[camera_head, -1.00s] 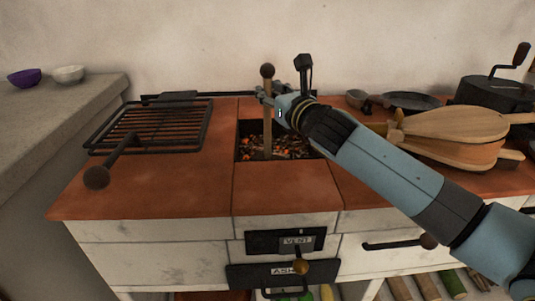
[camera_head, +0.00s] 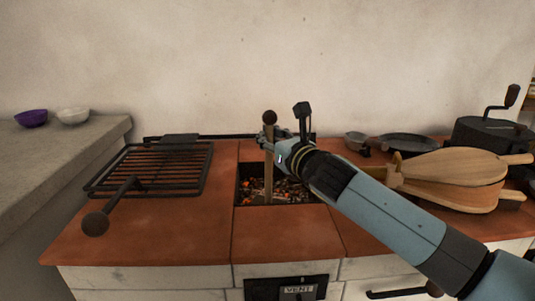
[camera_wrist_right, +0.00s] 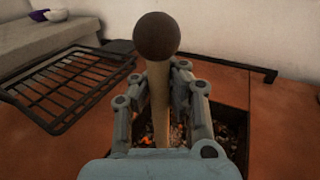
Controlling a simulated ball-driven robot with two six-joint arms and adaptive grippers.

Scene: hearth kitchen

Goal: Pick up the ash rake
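The ash rake (camera_head: 268,180) has a pale wooden handle with a dark ball on top. It stands nearly upright in the square ash pit (camera_head: 238,190), and its lower end is hidden or lost among the ash and embers. My right gripper (camera_head: 268,138) is around the upper handle, just below the ball. In the right wrist view the handle (camera_wrist_right: 159,100) stands between the two fingers (camera_wrist_right: 159,85), which are drawn in close on either side. The ball (camera_wrist_right: 157,36) rises above them. My left gripper is not in view.
A black grill rack (camera_head: 150,168) with a ball-ended handle lies left of the pit. Wooden bellows (camera_head: 455,180), a dark pan (camera_head: 408,142) and a black cranked box (camera_head: 490,135) stand right. Purple (camera_head: 31,118) and white bowls (camera_head: 73,116) sit on the left ledge.

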